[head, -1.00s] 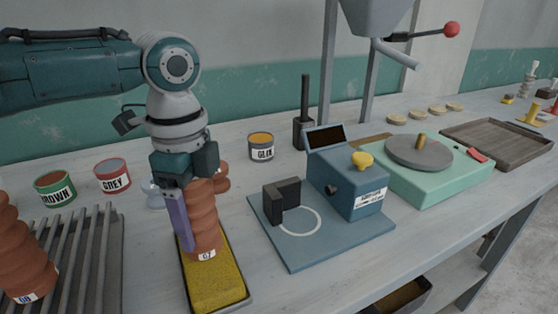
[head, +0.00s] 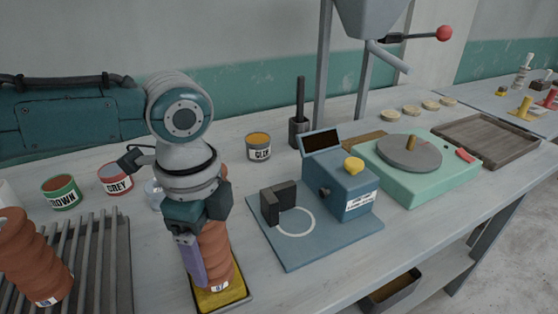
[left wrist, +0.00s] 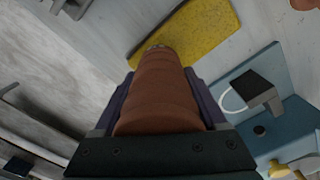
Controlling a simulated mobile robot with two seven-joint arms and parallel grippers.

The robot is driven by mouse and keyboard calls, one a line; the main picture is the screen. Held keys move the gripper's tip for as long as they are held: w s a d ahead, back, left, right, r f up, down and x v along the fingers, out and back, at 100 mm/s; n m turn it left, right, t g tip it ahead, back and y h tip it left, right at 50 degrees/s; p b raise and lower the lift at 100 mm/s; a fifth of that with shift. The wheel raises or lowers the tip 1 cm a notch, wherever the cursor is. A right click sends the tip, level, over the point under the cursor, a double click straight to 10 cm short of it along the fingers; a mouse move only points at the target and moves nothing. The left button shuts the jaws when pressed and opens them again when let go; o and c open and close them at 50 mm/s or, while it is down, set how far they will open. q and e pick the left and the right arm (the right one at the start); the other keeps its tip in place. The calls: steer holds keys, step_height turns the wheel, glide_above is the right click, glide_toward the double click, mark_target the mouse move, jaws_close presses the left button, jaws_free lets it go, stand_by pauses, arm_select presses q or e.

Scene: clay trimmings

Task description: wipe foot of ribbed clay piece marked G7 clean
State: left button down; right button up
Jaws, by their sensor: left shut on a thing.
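My left gripper (head: 207,258) is shut on the ribbed reddish clay piece (head: 217,250) marked G7, held roughly upright, its tag low on its side. Its lower end is at the yellow sponge (head: 236,293) in a dark tray, towards the near end. Whether the foot presses on the sponge or hovers just above I cannot tell. In the left wrist view the clay piece (left wrist: 163,88) runs away from me between the fingers, its far end by the edge of the sponge (left wrist: 195,35). The foot's underside is hidden. My right gripper is not in view.
Another ribbed clay piece (head: 32,262) stands on the slatted rack (head: 108,255) at left. A blue device (head: 345,190) on a plate is right of the sponge, then a green wheel unit (head: 420,175).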

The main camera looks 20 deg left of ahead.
arm_select(q)
steer(key=shift+w+a+f+b, duration=0.2)
steer(key=shift+w+a+b, duration=0.15)
steer(key=shift+a+b, duration=0.2)
steer(key=shift+w+a+r, duration=0.1)
steer(key=shift+w+a, duration=0.4)
steer(key=shift+w, duration=0.05)
steer(key=shift+w+a+b, duration=1.45)
steer(key=shift+a+b, duration=0.3)
steer(key=shift+b, duration=0.3)
steer(key=shift+w+a+b, duration=0.25)
steer(key=shift+a+b, duration=0.05)
steer(key=shift+a, duration=0.05)
steer(key=shift+s+d+r+p, duration=0.2)
steer(key=shift+d+r+p, duration=0.1)
steer(key=shift+p, duration=0.4)
steer(key=shift+s+d+p, duration=0.2)
steer(key=shift+p, duration=0.1)
steer(key=s+d+p, duration=0.1)
steer(key=p, duration=0.1)
steer(key=s+d+p, duration=0.1)
steer(key=d+p, duration=0.1)
steer(key=shift+s+d, duration=0.1)
steer(key=shift+s, duration=0.2)
steer(key=shift+s+d+p, duration=0.65)
steer(key=shift+d+p, duration=0.15)
steer(key=shift+p, duration=0.15)
steer(key=shift+s+d+f, duration=0.2)
steer(key=shift+d, duration=0.05)
